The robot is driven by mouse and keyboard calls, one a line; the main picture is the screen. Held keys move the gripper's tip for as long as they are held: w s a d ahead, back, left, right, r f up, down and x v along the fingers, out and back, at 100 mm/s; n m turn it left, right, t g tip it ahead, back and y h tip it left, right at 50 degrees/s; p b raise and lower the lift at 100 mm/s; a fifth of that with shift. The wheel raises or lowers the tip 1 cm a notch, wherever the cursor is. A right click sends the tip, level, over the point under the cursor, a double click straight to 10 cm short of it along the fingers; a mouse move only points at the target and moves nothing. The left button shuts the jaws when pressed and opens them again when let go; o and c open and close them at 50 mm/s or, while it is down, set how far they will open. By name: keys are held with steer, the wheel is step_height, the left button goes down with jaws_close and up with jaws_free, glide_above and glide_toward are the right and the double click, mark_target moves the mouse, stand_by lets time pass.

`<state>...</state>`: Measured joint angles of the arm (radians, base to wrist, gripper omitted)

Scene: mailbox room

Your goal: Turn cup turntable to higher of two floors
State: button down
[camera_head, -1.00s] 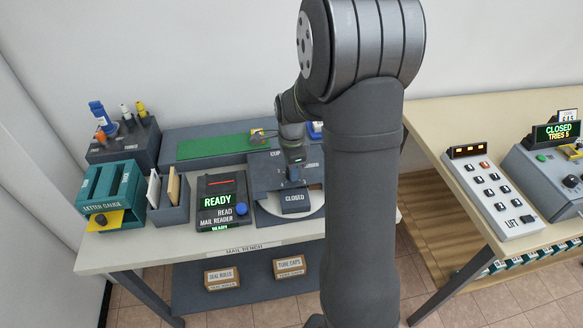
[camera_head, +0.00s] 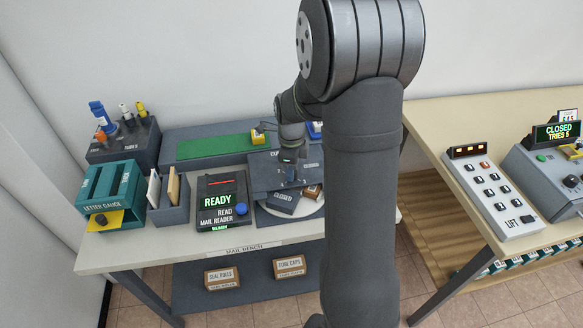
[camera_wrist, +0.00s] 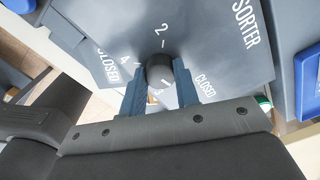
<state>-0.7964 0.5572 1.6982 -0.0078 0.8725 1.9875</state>
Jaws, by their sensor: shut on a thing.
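The turntable (camera_head: 314,212) is a pale round disc on the mail bench, partly under a grey cover marked SORTER (camera_wrist: 215,50). A dark round knob (camera_wrist: 160,69) stands on the cover, with the numbers 2 and 4 legible around it. My gripper (camera_wrist: 158,76) is shut on this knob, one blue finger on each side; in the head view my gripper (camera_head: 291,180) is above the cover. A dark CLOSED plate (camera_head: 283,203) sits tilted at the front of the disc. A brown item (camera_head: 313,191) shows to its right. My arm hides part of the turntable's right side.
Left of the turntable stand a mail reader (camera_head: 222,205) showing READY, a letter holder (camera_head: 170,205) and a green letter gauge (camera_head: 110,190). A grey unit with a green top (camera_head: 215,147) lies behind. A LIFT keypad (camera_head: 495,190) is on the right table.

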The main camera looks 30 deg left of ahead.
steer(key=shift+m, duration=5.8)
steer(key=c, duration=1.1)
jaws_free()
step_height(320, 180, up, 18)
steer(key=shift+f, duration=0.25)
steer(key=shift+s+a, duration=0.1)
